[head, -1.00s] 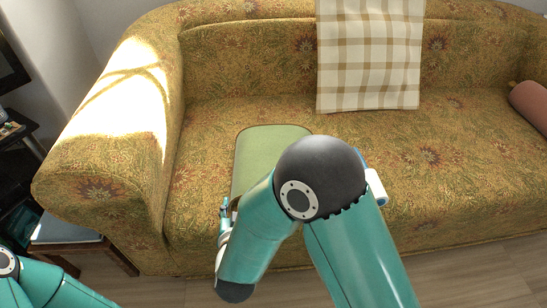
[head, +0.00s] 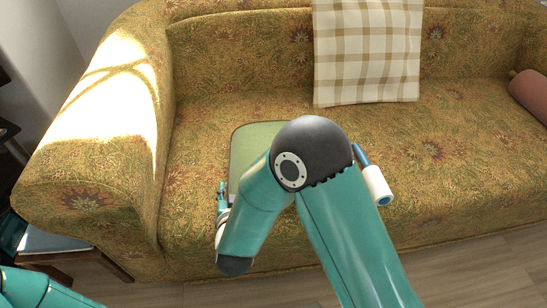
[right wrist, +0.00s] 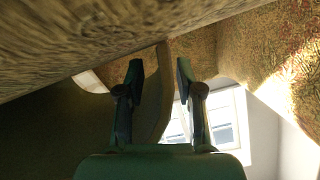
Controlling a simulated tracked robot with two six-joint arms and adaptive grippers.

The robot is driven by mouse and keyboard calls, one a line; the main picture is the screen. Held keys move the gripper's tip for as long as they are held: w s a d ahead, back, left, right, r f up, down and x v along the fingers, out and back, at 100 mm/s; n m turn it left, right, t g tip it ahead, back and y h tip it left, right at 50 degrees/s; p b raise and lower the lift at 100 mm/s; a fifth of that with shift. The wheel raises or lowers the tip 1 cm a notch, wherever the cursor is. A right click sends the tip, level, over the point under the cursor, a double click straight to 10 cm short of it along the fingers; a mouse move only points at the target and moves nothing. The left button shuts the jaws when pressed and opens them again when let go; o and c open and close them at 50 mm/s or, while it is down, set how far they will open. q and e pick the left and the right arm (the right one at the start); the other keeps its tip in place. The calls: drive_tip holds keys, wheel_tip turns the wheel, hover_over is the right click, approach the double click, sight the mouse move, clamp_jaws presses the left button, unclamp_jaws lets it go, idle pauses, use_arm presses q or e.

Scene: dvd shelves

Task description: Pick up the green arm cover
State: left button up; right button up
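The green arm cover (head: 250,145) lies on the left part of the sofa seat, a flat pad with rounded corners and a darker edge. My right forearm and elbow hide its front and right parts. My right gripper (head: 221,193) is at the cover's front left edge. In the right wrist view my right gripper (right wrist: 158,88) has its two fingers apart, and a thin curved edge, seemingly the cover (right wrist: 158,100), stands between them, closer to the left finger. A gap shows beside the right finger. My left arm is at the lower left; its gripper is out of view.
The patterned sofa (head: 230,235) fills the view, its sunlit armrest (head: 95,130) at left. A lint roller (head: 376,184) lies right of my elbow. A checkered blanket (head: 368,50) hangs over the backrest. A reddish bolster (head: 530,95) is at far right.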

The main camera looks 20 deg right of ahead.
clamp_jaws()
idle(0.3)
